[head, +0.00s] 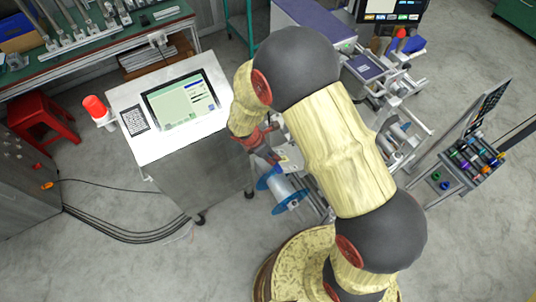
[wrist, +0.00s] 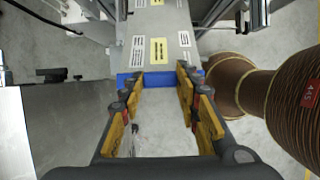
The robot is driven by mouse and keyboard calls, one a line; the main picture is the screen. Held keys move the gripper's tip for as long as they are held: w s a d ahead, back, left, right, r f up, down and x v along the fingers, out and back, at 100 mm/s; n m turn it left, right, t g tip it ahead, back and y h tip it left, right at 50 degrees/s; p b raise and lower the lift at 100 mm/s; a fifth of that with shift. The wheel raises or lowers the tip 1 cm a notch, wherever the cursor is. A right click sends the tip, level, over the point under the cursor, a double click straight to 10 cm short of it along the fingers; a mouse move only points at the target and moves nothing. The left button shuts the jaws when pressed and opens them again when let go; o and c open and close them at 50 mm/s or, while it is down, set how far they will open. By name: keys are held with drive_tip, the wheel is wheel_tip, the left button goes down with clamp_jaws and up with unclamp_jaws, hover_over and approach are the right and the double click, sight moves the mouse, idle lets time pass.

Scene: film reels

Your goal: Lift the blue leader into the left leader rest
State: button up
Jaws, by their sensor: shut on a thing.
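My gripper (wrist: 157,90) has its yellow-padded fingers on either side of the blue leader (wrist: 158,79), a blue bar lying across the picture beyond the fingertips in the wrist view. A grey plate with white and yellow labels (wrist: 171,22) lies just beyond the bar. In the head view my gripper (head: 274,152) is at the machine beside a blue-flanged reel (head: 270,184) with a white roll. The leader is too small or hidden to make out there. I cannot tell which part is the left leader rest.
A white cabinet with a screen (head: 180,101) and a red lamp (head: 95,107) stands left of my gripper. A rack of colored spools (head: 472,160) stands at the right. Cables (head: 125,236) cross the floor.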

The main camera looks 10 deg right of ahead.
drive_tip(key=shift+w+d+f+b, duration=0.1)
drive_tip(key=shift+w+d+f, duration=0.05)
drive_tip(key=shift+d, duration=0.35)
drive_tip(key=shift+w+d+f+b, duration=0.15)
drive_tip(key=shift+w+d+f, duration=0.05)
drive_tip(key=shift+d, duration=0.25)
drive_tip(key=shift+w+d+f+b, duration=0.1)
drive_tip(key=shift+w+d+f, duration=0.05)
drive_tip(key=shift+d, duration=0.35)
drive_tip(key=shift+d, duration=0.1)
drive_tip(key=w+d+f+b, duration=0.1)
drive_tip(key=w+d+f, duration=0.2)
drive_tip(key=d, duration=0.6)
drive_tip(key=shift+b, duration=0.4)
idle(1.0)
drive_tip(key=shift+f, duration=0.1)
